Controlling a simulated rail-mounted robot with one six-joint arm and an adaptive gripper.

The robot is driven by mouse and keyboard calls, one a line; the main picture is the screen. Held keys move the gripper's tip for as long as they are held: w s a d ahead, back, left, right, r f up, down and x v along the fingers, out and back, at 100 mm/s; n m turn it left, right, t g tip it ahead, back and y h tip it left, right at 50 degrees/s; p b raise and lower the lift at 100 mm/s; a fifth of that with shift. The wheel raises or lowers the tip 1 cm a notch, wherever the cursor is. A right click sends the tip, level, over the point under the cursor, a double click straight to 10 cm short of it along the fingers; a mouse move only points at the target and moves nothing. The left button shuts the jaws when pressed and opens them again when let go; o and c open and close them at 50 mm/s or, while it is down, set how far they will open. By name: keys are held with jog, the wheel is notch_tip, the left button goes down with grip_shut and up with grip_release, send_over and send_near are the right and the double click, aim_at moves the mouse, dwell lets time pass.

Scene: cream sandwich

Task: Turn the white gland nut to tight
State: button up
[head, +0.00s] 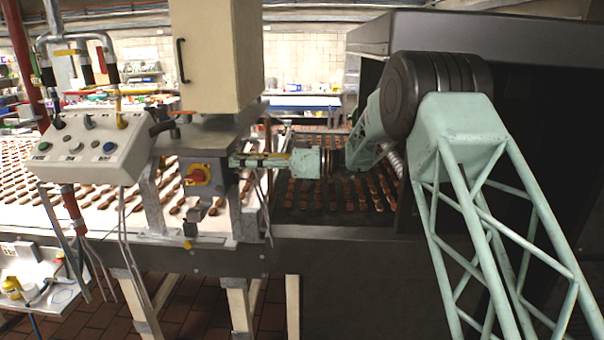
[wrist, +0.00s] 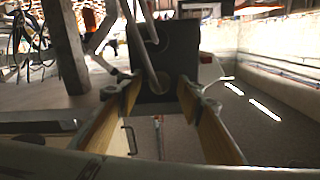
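I cannot pick out the white gland nut for certain in either view. My gripper (head: 234,160) reaches left towards the grey switch box (head: 205,184) under the beige cabinet. In the wrist view, its two fingers (wrist: 160,90) with tan inner pads stand well apart, with nothing clamped between them. Beyond the fingertips is a dark box face (wrist: 170,55), with a grey cable (wrist: 140,45) running down across it. A small white part (wrist: 210,72) shows just right of that face; I cannot tell what it is.
A red and yellow rotary switch (head: 197,174) faces the head camera on the switch box. Loose cables (head: 265,205) hang beside my gripper. A control box (head: 90,148) with buttons stands left, the beige cabinet (head: 215,55) above. The conveyor (head: 110,205) carries rows of brown biscuits.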

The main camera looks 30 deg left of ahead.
jog(key=shift+r+n+p, duration=0.1)
jog(key=shift+n+p, duration=1.2)
jog(key=shift+p, duration=0.7)
